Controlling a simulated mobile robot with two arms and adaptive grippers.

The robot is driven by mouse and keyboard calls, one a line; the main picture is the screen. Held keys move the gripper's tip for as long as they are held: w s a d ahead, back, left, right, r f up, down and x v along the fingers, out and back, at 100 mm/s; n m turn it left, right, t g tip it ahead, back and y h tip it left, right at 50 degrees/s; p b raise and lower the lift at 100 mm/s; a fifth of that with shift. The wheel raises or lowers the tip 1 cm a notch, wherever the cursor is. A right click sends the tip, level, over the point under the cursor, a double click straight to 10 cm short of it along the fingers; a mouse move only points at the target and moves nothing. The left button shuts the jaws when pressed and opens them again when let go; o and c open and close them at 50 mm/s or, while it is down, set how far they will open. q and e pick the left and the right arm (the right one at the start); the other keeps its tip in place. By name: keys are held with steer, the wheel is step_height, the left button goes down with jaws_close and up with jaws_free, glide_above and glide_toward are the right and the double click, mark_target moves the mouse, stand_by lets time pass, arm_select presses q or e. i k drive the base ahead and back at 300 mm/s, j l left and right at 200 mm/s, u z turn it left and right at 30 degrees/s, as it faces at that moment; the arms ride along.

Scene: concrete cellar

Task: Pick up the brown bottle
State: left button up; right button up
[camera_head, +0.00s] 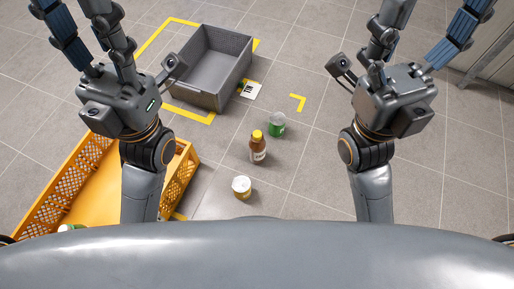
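The brown bottle (258,147) stands upright on the tiled floor near the middle of the head view. It has a yellow cap and a pale label. My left gripper (78,12) is at the upper left, well away from the bottle, with its fingers spread and nothing seen between them. My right gripper (430,14) is at the upper right, also far from the bottle, with its fingers spread and no object seen between them. The tips of both grippers are partly cut off by the top edge.
A green can (277,125) stands close behind the bottle to the right. A grey crate (180,93) sits within yellow floor markings. An orange crate (183,170) is at lower left. Floor right of the bottle is clear.

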mark_target(257, 149)
steer(key=i+l, duration=0.1)
steer(key=l, duration=0.35)
steer(key=i+l+u, duration=0.1)
steer(key=l+u, duration=0.25)
steer(key=i+l+u, duration=0.1)
steer(key=l+u, duration=0.45)
steer(key=u, duration=0.7)
